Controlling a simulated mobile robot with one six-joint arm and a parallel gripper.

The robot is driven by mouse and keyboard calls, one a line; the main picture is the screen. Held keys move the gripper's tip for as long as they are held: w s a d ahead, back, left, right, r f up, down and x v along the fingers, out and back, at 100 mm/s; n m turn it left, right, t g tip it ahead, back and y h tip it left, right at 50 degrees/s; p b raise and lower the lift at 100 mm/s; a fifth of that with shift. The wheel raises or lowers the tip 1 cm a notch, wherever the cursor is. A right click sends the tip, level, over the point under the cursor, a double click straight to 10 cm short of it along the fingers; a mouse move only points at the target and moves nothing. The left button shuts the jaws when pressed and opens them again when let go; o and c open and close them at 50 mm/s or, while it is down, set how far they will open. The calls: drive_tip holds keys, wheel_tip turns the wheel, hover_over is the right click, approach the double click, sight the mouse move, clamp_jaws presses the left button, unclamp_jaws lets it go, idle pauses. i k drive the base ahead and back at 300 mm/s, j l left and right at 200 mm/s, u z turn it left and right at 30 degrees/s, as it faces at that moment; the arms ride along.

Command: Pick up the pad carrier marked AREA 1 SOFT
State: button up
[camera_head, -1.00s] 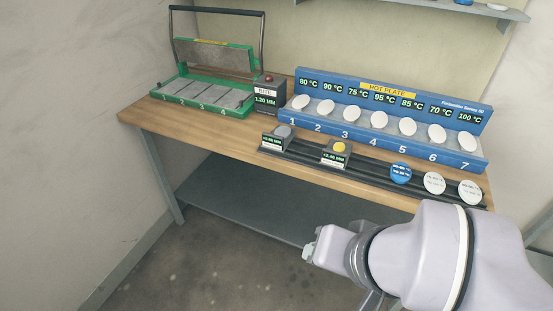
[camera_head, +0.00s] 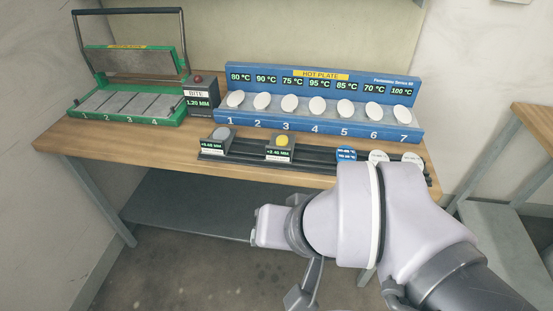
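No label reading AREA 1 SOFT is legible in this view. Two small dark carriers stand on the black rail at the bench's front: one with a grey pad (camera_head: 220,135) at left, one with a yellow pad (camera_head: 281,141) right of it. Their small display and label text is too small to read surely. Further right on the rail are a blue disc (camera_head: 346,154) and two white discs (camera_head: 378,156), partly hidden by my arm. My gripper (camera_head: 303,293) seems partly in view low in front of the bench, apart from the carriers; its fingers are unclear.
A blue hot plate (camera_head: 322,124) with numbered white pads stands behind the rail (camera_head: 318,158). A green press (camera_head: 130,110) stands open at left, beside a grey BITE box (camera_head: 200,97). A lower shelf (camera_head: 190,208) lies under the bench. Another wooden table (camera_head: 535,125) stands at right.

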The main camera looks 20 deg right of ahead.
sight(281, 147)
drive_tip(key=i+j+z, duration=0.25)
drive_tip(key=z, duration=0.15)
drive_tip(key=i+j+z, duration=0.2)
drive_tip(key=j+z, duration=0.2)
drive_tip(key=i+j+z, duration=0.15)
drive_tip(key=j+z, duration=0.25)
drive_tip(key=i+j+z, duration=0.1)
drive_tip(key=j+z, duration=0.3)
